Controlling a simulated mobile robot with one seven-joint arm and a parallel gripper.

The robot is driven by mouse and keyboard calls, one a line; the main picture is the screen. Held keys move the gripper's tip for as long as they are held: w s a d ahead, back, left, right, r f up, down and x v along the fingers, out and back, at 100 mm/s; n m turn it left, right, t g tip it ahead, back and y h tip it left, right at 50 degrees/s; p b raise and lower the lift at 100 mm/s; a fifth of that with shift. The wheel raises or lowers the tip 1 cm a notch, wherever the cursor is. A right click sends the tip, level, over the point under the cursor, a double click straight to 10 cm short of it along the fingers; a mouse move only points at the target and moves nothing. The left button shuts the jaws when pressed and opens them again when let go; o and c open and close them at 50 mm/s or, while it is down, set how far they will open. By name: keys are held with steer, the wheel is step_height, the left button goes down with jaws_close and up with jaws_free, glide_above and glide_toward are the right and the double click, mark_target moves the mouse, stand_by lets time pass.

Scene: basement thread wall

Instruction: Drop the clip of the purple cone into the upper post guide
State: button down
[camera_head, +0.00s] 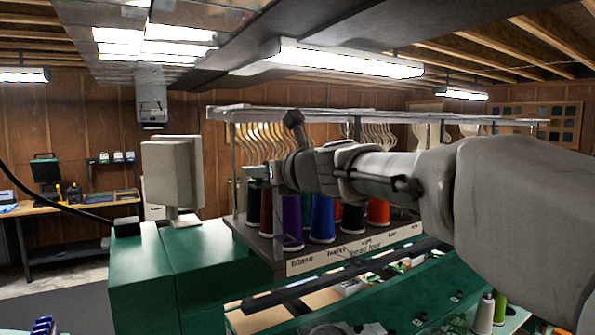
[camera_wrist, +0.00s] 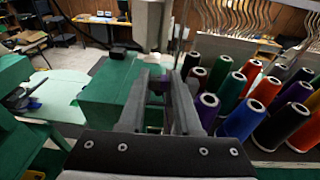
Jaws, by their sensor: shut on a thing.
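My gripper (camera_wrist: 157,78) reaches forward over the green machine, with a small dark purple piece (camera_wrist: 157,87) between its fingertips. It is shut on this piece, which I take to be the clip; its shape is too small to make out. The purple cone (camera_head: 291,217) stands upright at the left front of the cone rack in the head view. It also shows just right of my fingers in the wrist view (camera_wrist: 205,112). A thin upright post (camera_wrist: 183,35) rises beyond the fingers. I cannot make out the upper post guide. My fingertips are not clear in the head view.
Blue (camera_head: 322,220), black (camera_head: 352,219) and red (camera_head: 378,211) cones crowd the rack to the right of the purple one. Curved metal hooks (camera_head: 265,142) hang above. A grey box (camera_head: 172,174) stands on the green machine (camera_head: 170,275) at left.

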steer(key=shift+f, duration=0.6)
steer(key=c, duration=0.5)
jaws_free()
steer(key=shift+r, duration=0.1)
steer(key=shift+d, duration=0.2)
